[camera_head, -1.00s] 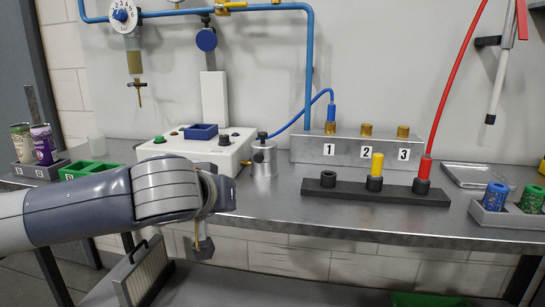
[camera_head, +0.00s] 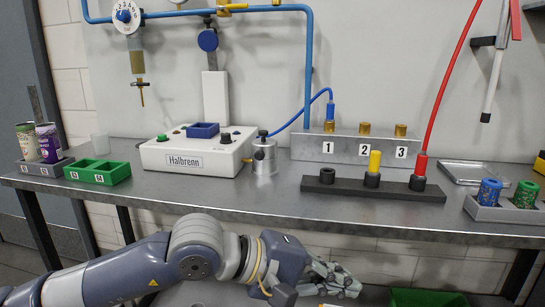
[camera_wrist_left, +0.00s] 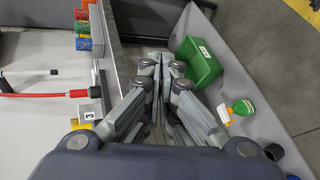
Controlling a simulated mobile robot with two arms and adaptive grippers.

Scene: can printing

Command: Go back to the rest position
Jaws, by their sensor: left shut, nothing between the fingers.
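My left arm comes in from the lower left in the head view. My left gripper (camera_head: 335,279) is below the front edge of the table, pointing right, and holds nothing. In the left wrist view its fingers (camera_wrist_left: 161,62) are together and empty, with a green bin (camera_wrist_left: 197,62) just beyond and to their right. My right gripper is in neither view.
The metal table (camera_head: 240,195) carries a white Halbrenn device (camera_head: 205,157), a numbered block (camera_head: 345,148), a black holder (camera_head: 330,189) with plugs, and can holders at both ends. A green bin (camera_head: 425,298) sits low at the bottom right.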

